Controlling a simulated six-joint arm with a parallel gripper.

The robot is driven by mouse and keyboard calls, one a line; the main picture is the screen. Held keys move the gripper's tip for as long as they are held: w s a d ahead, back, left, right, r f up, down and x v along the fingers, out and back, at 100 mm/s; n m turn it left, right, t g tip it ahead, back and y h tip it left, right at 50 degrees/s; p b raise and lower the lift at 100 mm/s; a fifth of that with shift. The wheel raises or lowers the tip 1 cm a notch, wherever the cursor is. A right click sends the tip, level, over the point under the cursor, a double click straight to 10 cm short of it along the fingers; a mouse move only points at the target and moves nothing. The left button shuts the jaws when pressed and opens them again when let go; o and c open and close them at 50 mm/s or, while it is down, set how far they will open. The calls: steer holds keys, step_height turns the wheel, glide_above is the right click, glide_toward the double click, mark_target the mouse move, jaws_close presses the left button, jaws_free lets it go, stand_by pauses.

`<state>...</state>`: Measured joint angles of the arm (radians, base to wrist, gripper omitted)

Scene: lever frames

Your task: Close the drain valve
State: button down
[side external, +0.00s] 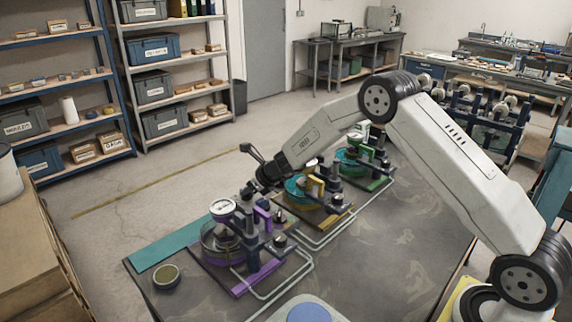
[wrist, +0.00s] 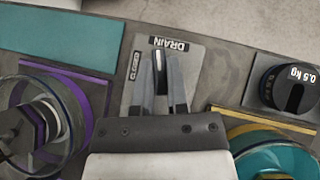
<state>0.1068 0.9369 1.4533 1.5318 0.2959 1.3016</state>
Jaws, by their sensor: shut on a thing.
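The drain valve stands on a grey plate (wrist: 196,62) marked DRAIN along its top edge and CLOSED on its left side in the wrist view. Its dark handle (wrist: 160,57), with a pale tip, points up toward the DRAIN word, with the CLOSED word off to its left. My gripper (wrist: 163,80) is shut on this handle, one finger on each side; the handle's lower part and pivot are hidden. In the side external view my gripper (side external: 262,186) is low behind the purple station, and the valve cannot be made out there.
The purple-based station (side external: 230,243) with a round clear vessel stands close on one side. A yellow-based station with a teal vessel (wrist: 275,158) is on the other. A 0.5 kg weight (wrist: 290,88) lies to the right in the wrist view. A green-based station (side external: 362,160) is farther back.

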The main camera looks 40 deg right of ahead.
steer(key=shift+n, duration=0.3)
steer(key=n+g+y, duration=0.1)
steer(key=n+y, duration=0.1)
steer(key=n+g+y, duration=0.1)
steer(key=n+y, duration=0.1)
steer(key=n, duration=0.1)
steer(key=shift+w+d+n+g, duration=0.15)
steer(key=shift+d+n+g, duration=0.05)
steer(key=shift+n+g, duration=0.1)
steer(key=n+g+y, duration=0.1)
steer(key=n+g, duration=0.1)
steer(key=n, duration=0.1)
steer(key=shift+n, duration=0.3)
steer(key=shift+n+g+y, duration=0.3)
steer(key=shift+g, duration=0.2)
steer(key=shift+w+n+g+y, duration=0.1)
steer(key=shift+n+g+y, duration=0.2)
steer(key=shift+n+g, duration=0.85)
steer(key=c, duration=0.6)
jaws_free()
steer(key=shift+c, duration=0.2)
steer(key=shift+d, duration=0.1)
steer(key=v, duration=0.7)
steer(key=shift+d+r, duration=0.25)
steer(key=shift+r, duration=0.05)
